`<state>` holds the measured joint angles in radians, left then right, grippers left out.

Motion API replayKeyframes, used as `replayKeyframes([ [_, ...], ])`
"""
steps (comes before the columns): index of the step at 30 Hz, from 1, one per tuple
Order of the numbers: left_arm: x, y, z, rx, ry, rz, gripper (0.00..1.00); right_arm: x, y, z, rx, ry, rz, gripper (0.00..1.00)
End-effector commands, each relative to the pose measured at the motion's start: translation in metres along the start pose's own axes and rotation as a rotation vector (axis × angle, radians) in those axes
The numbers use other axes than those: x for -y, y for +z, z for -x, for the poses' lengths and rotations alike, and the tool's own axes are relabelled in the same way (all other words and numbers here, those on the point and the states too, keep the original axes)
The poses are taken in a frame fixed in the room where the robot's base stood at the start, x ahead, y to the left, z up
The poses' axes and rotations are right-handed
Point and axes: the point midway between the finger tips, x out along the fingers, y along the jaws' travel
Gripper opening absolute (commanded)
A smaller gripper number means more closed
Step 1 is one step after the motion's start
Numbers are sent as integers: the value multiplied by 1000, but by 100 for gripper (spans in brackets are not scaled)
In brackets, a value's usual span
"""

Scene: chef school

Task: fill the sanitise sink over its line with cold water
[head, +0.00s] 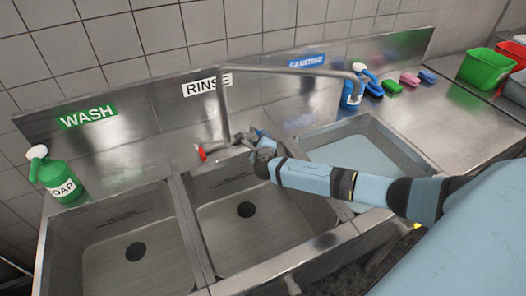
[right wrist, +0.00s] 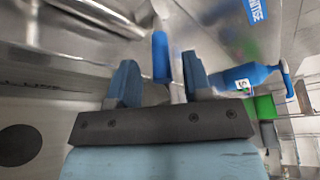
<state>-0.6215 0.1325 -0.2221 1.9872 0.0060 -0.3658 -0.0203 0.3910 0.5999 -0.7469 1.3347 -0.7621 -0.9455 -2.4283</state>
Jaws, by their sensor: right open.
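The sanitise sink (head: 335,130), under the blue SANITISE sign (head: 306,61), is the right basin and holds a pale bluish layer of water. Its fill line cannot be made out. The tap's spout (head: 285,70) reaches right, its end near the back of this basin; no stream is discernible. The tap has a red handle (head: 201,152) on the left and a blue handle on the right, which shows in the right wrist view (right wrist: 160,57). My right gripper (right wrist: 160,85) is open, its fingers on either side of the blue handle; contact is unclear. My left gripper is out of view.
The wash basin (head: 120,215) and rinse basin (head: 285,205) look empty, with drains visible. A green soap bottle (head: 55,175) stands at left. A blue spray bottle (head: 352,92), coloured sponges (head: 411,79) and a green tub (head: 487,68) sit on the right counter.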

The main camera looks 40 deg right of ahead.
Motion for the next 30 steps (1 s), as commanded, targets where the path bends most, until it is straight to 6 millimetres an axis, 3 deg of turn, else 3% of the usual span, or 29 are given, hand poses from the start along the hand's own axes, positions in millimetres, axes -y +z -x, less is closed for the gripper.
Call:
replayKeyframes([
  [6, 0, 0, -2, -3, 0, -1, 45, -1, -1, 53, 1, 2, 0, 45],
  [13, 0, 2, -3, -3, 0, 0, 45, -1, 0, 93, 0, 1, -1, 45],
  [18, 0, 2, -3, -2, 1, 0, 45, -1, 0, 106, -1, 1, 0, 45],
  [30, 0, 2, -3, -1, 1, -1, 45, 0, 0, 107, -1, 0, 0, 45],
])
